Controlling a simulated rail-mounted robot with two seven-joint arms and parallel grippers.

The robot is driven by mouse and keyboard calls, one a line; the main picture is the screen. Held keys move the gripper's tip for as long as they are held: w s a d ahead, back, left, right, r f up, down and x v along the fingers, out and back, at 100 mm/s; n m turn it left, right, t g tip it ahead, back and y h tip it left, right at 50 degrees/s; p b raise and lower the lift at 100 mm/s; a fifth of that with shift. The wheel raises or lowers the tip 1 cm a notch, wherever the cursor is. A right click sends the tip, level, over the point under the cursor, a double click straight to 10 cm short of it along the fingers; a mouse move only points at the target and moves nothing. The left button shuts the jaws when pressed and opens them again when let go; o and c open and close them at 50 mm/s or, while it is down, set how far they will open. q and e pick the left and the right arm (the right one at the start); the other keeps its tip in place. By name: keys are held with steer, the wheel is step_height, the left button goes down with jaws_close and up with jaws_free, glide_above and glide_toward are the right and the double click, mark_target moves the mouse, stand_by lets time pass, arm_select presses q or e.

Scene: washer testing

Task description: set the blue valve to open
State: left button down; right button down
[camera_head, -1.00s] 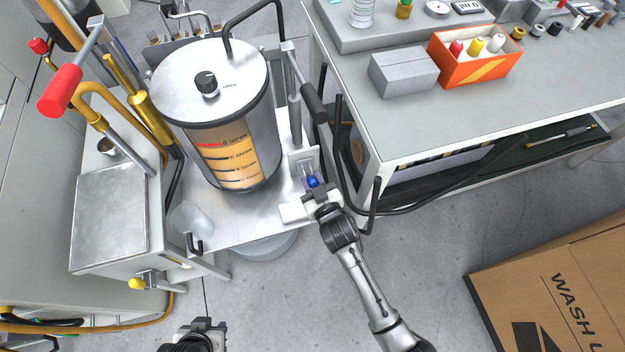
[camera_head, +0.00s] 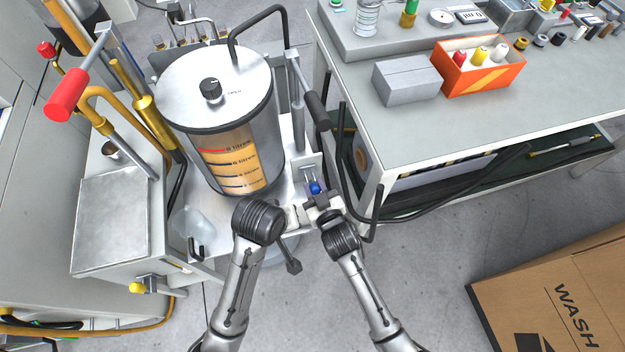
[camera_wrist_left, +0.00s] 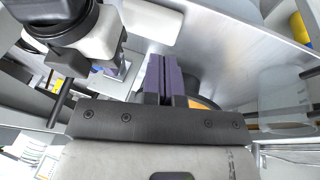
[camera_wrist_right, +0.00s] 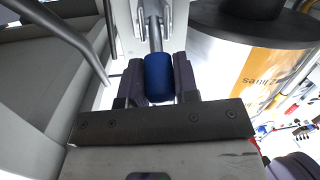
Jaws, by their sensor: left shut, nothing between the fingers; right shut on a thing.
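The blue valve (camera_head: 314,187) is a small blue handle at the front right corner of the metal stand, below the clear tank. My right gripper (camera_head: 319,197) is at it. In the right wrist view the blue handle (camera_wrist_right: 158,77) sits between the two fingers of my right gripper (camera_wrist_right: 158,88), which is shut on it; a grey metal stem runs from its far end. My left gripper (camera_wrist_left: 165,78) is shut and empty in the left wrist view, near the stand's front. Its fingertips are hard to make out in the head view. I cannot read the valve's setting.
The tank (camera_head: 235,125) with an orange litre scale and black lid knob stands on the stand (camera_head: 185,205). A red-handled lever (camera_head: 66,95) and yellow pipes are at left. A workbench (camera_head: 400,140) with a black hose is at right. A cardboard box (camera_head: 560,300) is on the floor.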

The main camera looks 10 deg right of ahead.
arm_select(q)
steer(key=n+y, duration=0.1)
glide_toward(314, 187)
step_height(314, 187, up, 2)
steer(key=shift+x, duration=4.65)
steer(key=shift+w+a, duration=0.1)
steer(key=shift+a, duration=0.05)
steer(key=shift+s+f+t+y, duration=0.3)
steer(key=shift+s+f+t, duration=0.2)
steer(key=shift+f, duration=0.25)
arm_select(e)
steer(key=shift+a, duration=0.1)
steer(key=c, duration=1.1)
jaws_free()
arm_select(q)
steer(key=shift+r, duration=0.1)
arm_select(e)
steer(key=shift+o, duration=1.2)
arm_select(q)
steer(key=shift+w+r, duration=0.1)
steer(key=shift+w, duration=0.05)
arm_select(e)
steer(key=shift+w, duration=0.1)
